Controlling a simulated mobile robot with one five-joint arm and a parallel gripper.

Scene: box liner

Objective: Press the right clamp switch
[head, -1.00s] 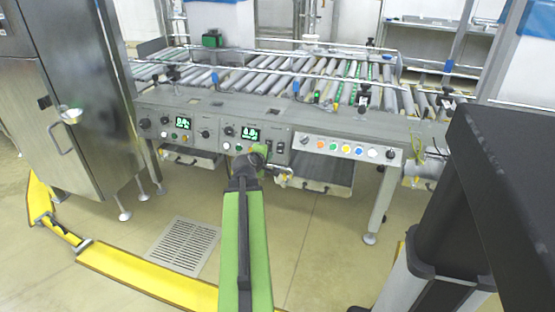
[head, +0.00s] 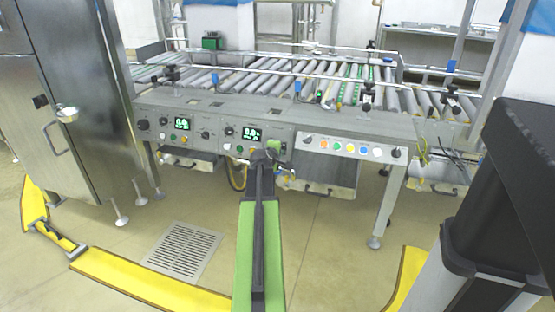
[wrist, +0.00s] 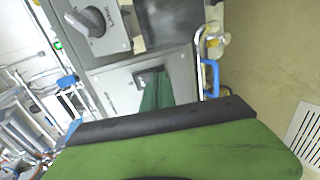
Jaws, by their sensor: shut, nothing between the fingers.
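The grey control panel (head: 215,131) runs along the front of the roller conveyor. My gripper (head: 273,147) is at the right part of the middle panel section, in front of where the dark switches sit, and hides most of them in the head view. In the wrist view a black-framed switch (wrist: 140,78) shows on the grey panel face. My green gripper tip (wrist: 155,92) is shut and empty, overlapping that switch. I cannot tell whether it touches, or whether this switch is the right clamp one.
A grey rotary knob (wrist: 88,20) is on the panel in the wrist view. A strip of coloured buttons (head: 350,148) lies right of my gripper. A steel cabinet (head: 85,100) stands left. Yellow floor barriers (head: 140,285) lie in front.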

